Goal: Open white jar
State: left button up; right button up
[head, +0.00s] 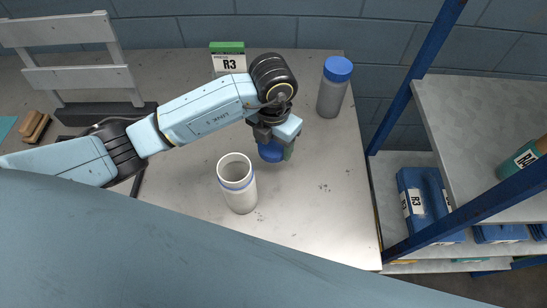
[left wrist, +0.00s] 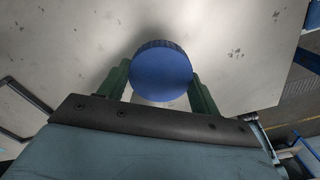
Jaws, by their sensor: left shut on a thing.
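The white jar (head: 237,183) stands upright on the table with its top open and a blue band below its rim. My left gripper (head: 274,152) is above the table, just behind and to the right of the jar, apart from it. It is shut on a round blue lid (head: 270,151). In the left wrist view, the lid (left wrist: 161,73) sits between the two green fingers, with only bare table behind it. My right gripper is not in view.
A grey jar with a blue lid (head: 334,86) stands at the back right of the table (head: 310,210). A green-topped R3 box (head: 228,57) is at the back. A blue-framed shelf (head: 495,115) with containers stands to the right. The table's right front is clear.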

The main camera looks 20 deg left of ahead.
aim_at(274, 166)
pick_arm(q)
notch_tip(274, 166, down, 4)
jog(key=shift+r, duration=0.1)
notch_tip(274, 166, down, 4)
jog(key=shift+d+r, duration=0.1)
jog(key=shift+r, duration=0.05)
jog(key=shift+f, duration=0.2)
jog(key=o, duration=1.1)
jog(key=shift+r, duration=0.1)
